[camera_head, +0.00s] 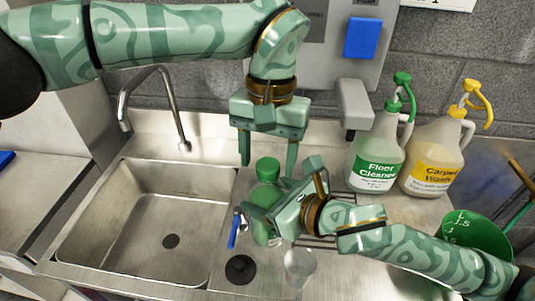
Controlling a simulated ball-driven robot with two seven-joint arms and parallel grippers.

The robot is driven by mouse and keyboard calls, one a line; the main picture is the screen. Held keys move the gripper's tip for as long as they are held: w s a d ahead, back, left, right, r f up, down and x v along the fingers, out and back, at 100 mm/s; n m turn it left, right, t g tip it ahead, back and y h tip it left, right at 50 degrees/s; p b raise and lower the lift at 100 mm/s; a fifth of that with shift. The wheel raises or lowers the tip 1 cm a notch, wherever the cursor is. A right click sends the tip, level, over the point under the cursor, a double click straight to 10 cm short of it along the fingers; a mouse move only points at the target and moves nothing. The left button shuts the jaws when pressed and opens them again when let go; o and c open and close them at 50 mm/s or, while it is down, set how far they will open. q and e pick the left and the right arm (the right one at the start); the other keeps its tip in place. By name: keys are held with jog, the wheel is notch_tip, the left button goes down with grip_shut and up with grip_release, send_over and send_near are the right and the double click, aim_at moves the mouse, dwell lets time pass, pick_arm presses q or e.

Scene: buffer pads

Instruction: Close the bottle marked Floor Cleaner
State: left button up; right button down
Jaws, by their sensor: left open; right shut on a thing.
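A white jug with a green label reading Floor Cleaner (372,170) stands upright at the back right, with a green pump top (402,88) on its neck. A smaller green bottle (263,226) stands at the middle of the counter, with a green cap (268,168) at its top; any marking on it is hidden. My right gripper (256,212) is shut on the green bottle's body from the right and covers part of it. My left gripper (268,155) is open and points down, its fingers on either side of the space just above the green cap.
A Carpet Wash jug (432,160) with a yellow pump stands at the right. A metal sink (130,235) is at the left. A blue-handled object (233,232), a black disc (240,269) and a clear cup (299,266) are near the bottle. A green bucket (475,232) is at the right.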

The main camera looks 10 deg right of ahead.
pick_arm(q)
notch_tip(320, 180, up, 4)
jog(key=shift+r, duration=0.15)
jog(key=shift+c, duration=0.4)
